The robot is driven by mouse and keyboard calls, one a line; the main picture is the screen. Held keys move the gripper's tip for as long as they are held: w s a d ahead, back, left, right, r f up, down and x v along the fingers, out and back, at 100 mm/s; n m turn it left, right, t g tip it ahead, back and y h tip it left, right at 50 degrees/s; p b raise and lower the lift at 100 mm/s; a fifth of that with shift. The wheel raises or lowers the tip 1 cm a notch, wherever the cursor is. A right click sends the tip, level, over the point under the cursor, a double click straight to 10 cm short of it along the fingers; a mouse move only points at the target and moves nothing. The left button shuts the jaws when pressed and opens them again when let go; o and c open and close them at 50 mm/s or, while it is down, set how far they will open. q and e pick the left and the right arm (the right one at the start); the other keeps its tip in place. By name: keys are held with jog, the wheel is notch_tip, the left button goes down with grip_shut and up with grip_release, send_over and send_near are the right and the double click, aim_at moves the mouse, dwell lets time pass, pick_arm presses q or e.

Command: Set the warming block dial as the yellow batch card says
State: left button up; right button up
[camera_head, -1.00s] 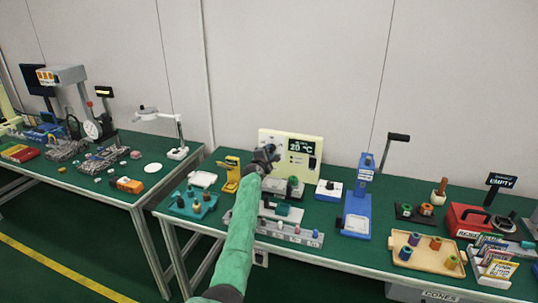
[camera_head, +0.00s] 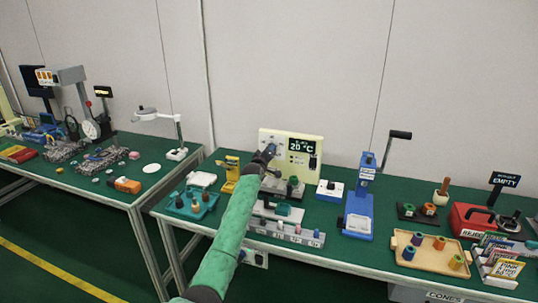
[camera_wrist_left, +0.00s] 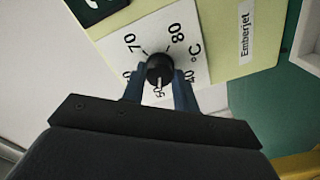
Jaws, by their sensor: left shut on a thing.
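The warming block's cream panel (camera_head: 311,172) stands at the back of the right table, its display (camera_head: 301,146) reading 20 °C. My left gripper (camera_head: 268,152) is at the panel's left part and hides the dial in the head view. In the left wrist view my left gripper (camera_wrist_left: 158,86) is shut on the black dial (camera_wrist_left: 159,68), one finger on each side. The dial's white mark points down in the picture, toward the 50; 70, 80 and 40 show around it. A yellow card (camera_head: 507,269) is in the rack at far right; its text is too small to read.
A white switch box (camera_head: 329,189) and a blue lever press (camera_head: 358,215) stand right of the panel. A teal tray (camera_head: 192,204) and a yellow stand (camera_head: 230,175) are to its left. A wooden tray (camera_head: 424,262) with several spools lies at the right front.

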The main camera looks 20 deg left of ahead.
pick_arm(q)
jog(key=m, duration=0.4)
jog(key=m+b, duration=0.1)
jog(key=m, duration=0.8)
jog(key=shift+f, duration=0.25)
pick_arm(e)
jog(key=shift+w+a+f+t, duration=0.15)
jog(key=shift+w+a+f, duration=0.1)
jog(key=shift+a+f, duration=0.3)
jog(key=shift+w+a+f+t, duration=0.15)
jog(key=shift+w+a+f, duration=0.1)
jog(key=shift+a+f, duration=0.3)
jog(key=shift+y, duration=0.3)
jog(key=shift+s+d+f, duration=0.15)
jog(key=shift+d, duration=0.1)
pick_arm(q)
jog(key=o, duration=0.9)
jog(key=shift+o, duration=0.3)
pick_arm(e)
jog(key=shift+a, duration=0.1)
pick_arm(q)
jog(key=shift+r, duration=0.1)
